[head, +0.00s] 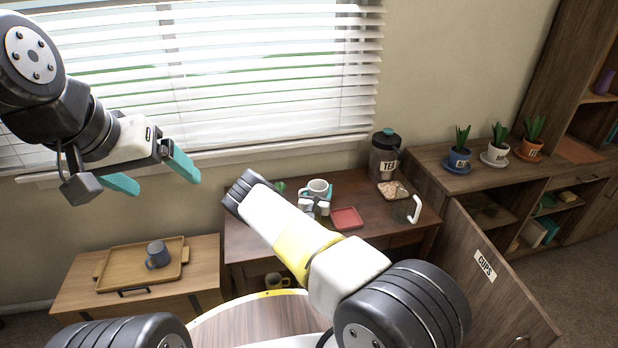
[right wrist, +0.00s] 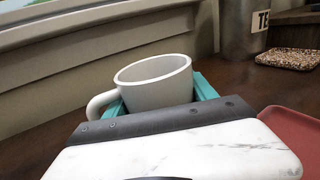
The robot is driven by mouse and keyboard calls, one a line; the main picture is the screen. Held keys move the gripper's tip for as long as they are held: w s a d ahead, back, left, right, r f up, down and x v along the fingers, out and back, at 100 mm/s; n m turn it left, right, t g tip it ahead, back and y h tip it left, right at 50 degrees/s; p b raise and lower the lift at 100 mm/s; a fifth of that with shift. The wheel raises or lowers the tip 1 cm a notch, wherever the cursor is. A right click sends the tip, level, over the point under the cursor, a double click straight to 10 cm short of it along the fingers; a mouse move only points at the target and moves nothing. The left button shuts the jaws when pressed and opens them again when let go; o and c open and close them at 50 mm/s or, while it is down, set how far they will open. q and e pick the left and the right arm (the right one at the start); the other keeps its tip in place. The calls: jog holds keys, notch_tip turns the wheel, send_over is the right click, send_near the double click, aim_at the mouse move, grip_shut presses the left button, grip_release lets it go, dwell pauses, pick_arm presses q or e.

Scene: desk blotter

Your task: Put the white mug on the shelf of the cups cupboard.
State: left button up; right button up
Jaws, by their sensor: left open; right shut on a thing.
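The white mug (head: 318,187) is over the back of the dark wooden desk, upright in the head view. My right gripper (head: 314,206) is shut on it. In the right wrist view the mug (right wrist: 155,84) sits between the turquoise fingers, its handle to the left; its base is hidden, so I cannot tell whether it touches the desk. The cupboard door labelled CUPS (head: 488,283) stands open at the right, with the cupboard's opening and shelf (head: 490,213) partly visible behind it. My left gripper (head: 150,173) is open and empty in the air before the window blinds.
On the desk are a TEA canister (head: 384,158), a speckled coaster (head: 393,190), a red square tray (head: 347,218) and a glass mug with white handle (head: 414,209). Potted plants (head: 497,150) line the cabinet top. A low table at left holds a tray (head: 118,276) with a blue-grey mug (head: 157,253).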

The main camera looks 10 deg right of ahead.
jog(key=shift+f, duration=0.2)
jog(key=o, duration=1.7)
